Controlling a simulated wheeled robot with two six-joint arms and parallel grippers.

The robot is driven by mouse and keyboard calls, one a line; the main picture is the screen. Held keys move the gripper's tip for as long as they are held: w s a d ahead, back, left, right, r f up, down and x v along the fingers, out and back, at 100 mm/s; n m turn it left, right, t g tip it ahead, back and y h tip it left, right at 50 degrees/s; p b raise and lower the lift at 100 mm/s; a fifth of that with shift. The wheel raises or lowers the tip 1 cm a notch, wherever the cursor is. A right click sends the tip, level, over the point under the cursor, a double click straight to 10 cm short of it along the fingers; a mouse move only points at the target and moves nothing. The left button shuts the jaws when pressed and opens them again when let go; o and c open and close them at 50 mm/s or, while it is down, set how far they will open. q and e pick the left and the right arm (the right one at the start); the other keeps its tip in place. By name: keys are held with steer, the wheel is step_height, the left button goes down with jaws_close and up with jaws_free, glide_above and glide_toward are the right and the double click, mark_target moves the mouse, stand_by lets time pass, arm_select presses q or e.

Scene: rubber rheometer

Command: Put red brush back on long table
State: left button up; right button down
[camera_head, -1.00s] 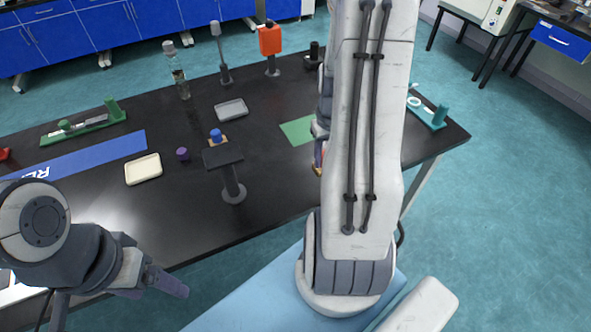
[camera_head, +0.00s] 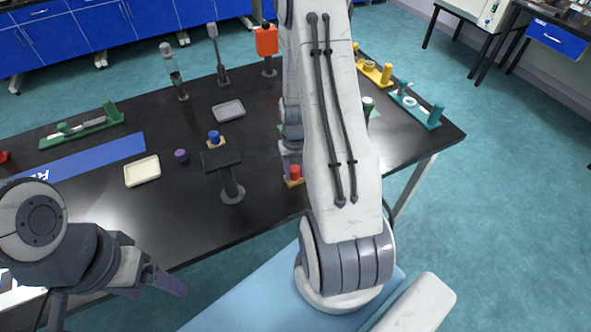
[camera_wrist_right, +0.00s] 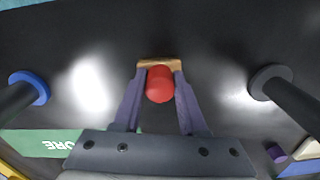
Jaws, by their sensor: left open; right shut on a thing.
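The red brush (camera_head: 295,172) has a red round handle on a wooden block. In the head view it is over the long table (camera_head: 262,206), near its front edge, right of the dark flat-topped stand. My right gripper (camera_head: 291,152) points down and is shut on the red handle; my arm partly hides it. In the right wrist view the handle (camera_wrist_right: 160,84) sits between the purple fingers, with the wooden block (camera_wrist_right: 159,62) beyond. I cannot tell whether the block touches the tabletop. My left gripper (camera_head: 170,282) is open and empty in front of the table.
The dark stand (camera_head: 231,178) is left of the brush, with a blue-handled brush (camera_head: 214,138) behind it. A cream tray (camera_head: 142,171), purple knob (camera_head: 181,156) and grey tray (camera_head: 229,110) lie further left. Teal (camera_head: 415,108) and yellow (camera_head: 373,68) holders stand at right.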

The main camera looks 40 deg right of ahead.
mark_target(295, 169)
steer(key=shift+f, duration=0.15)
steer(key=shift+c, duration=2.3)
jaws_free()
step_height(295, 169, up, 12)
steer(key=shift+r+b, duration=0.25)
steer(key=shift+b, duration=0.15)
steer(key=s+a+r+n, duration=0.1)
steer(key=a+r+n, duration=0.2)
steer(key=a, duration=0.6)
steer(key=a+r+n, duration=0.2)
steer(key=a+r, duration=0.1)
steer(key=a, duration=0.5)
steer(key=s+a+r+n+y, duration=0.1)
steer(key=s+a+r+n, duration=0.2)
steer(key=s+a+n, duration=0.4)
steer(key=s+a, duration=0.6)
steer(key=s, duration=0.2)
steer(key=shift+a+r, duration=0.15)
steer(key=shift+a, duration=0.2)
